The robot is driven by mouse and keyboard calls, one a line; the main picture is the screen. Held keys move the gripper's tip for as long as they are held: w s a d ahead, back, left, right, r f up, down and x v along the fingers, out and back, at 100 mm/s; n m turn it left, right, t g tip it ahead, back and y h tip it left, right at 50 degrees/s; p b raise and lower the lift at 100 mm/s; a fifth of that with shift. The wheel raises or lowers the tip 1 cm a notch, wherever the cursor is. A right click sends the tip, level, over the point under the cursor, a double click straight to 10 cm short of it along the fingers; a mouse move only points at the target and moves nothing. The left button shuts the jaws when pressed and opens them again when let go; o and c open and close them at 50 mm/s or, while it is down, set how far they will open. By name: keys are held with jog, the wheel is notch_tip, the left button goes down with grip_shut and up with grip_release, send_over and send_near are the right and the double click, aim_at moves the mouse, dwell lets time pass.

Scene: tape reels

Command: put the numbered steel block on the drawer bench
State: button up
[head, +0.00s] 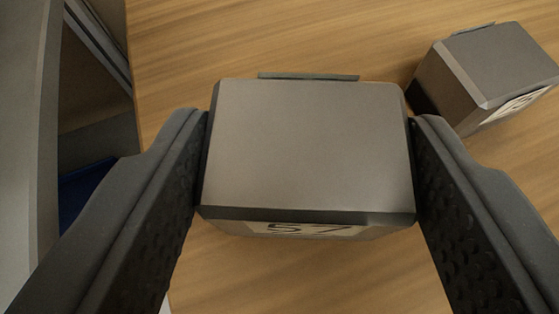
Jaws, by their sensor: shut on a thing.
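A grey steel block (308,145) sits between the two fingers of my gripper (311,165) in the middle of the head view. A pale label on its near face carries dark figures, partly cut by the angle, that look like 57. A thin dark strip shows along its far top edge. Both dark padded fingers touch its sides, so my gripper is shut on it. The block is over a wooden surface (200,40); I cannot tell whether it rests on it or is lifted. I cannot tell whether this surface is the drawer bench.
A second similar steel block (500,62) with a label stands at the upper right, close to the held block. Left of the wooden surface's edge are a grey panel (25,120) and an open recess with something blue (85,190) low in it. The wood at the upper middle is clear.

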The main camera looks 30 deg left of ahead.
aim_at(305, 234)
notch_tip(305, 234, down, 3)
jog(key=shift+f, duration=0.1)
jog(key=o, duration=1.2)
jog(key=shift+r, duration=0.2)
jog(key=shift+v, duration=6)
